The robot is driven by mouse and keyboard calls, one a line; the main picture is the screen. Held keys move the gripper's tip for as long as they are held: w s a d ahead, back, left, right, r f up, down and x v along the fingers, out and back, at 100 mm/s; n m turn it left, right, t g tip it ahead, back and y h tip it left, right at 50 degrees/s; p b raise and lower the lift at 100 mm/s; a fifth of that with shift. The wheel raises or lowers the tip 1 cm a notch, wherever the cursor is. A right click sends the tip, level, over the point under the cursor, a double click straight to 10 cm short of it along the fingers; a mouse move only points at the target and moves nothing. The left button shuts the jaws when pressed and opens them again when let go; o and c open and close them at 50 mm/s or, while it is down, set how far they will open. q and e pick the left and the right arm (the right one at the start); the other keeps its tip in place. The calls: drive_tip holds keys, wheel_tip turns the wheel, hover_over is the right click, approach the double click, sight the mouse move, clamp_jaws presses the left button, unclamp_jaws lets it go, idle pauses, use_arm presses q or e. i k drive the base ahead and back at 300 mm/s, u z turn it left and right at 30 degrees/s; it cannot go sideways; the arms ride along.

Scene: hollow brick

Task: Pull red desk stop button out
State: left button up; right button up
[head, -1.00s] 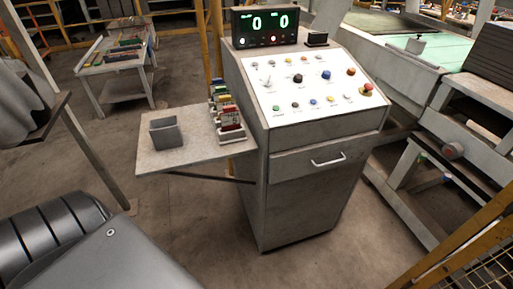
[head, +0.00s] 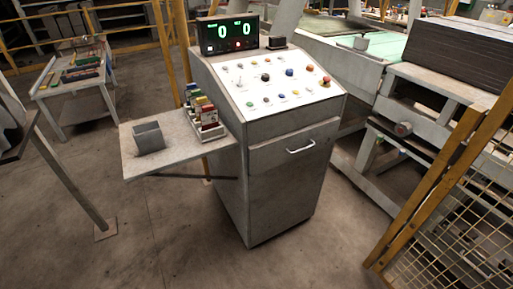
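The control desk (head: 285,180) stands in the middle of the head view, a grey cabinet with a sloped white panel (head: 262,98) of small coloured buttons and knobs. A red button (head: 326,81) sits near the panel's right edge and looks like a stop button. Another reddish-orange knob (head: 309,69) is just above and left of it. At this size I cannot tell whether the red button is pressed in or out. Neither of my grippers is in view.
A side shelf (head: 175,158) with a grey bin (head: 149,137) and a rack of colourful items (head: 203,112) juts left from the desk. A yellow mesh fence (head: 450,225) stands at right, a small table (head: 75,88) at back left. The floor in front is clear.

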sight(326, 79)
drive_tip(key=k, duration=1.35)
drive_tip(key=z, duration=0.45)
drive_tip(key=i, duration=0.7)
drive_tip(key=z, duration=0.55)
drive_tip(key=i, duration=1)
drive_tip(key=u, duration=0.4)
drive_tip(key=i, duration=0.65)
drive_tip(key=u, duration=1.15)
drive_tip(key=i, duration=0.5)
drive_tip(key=u, duration=0.5)
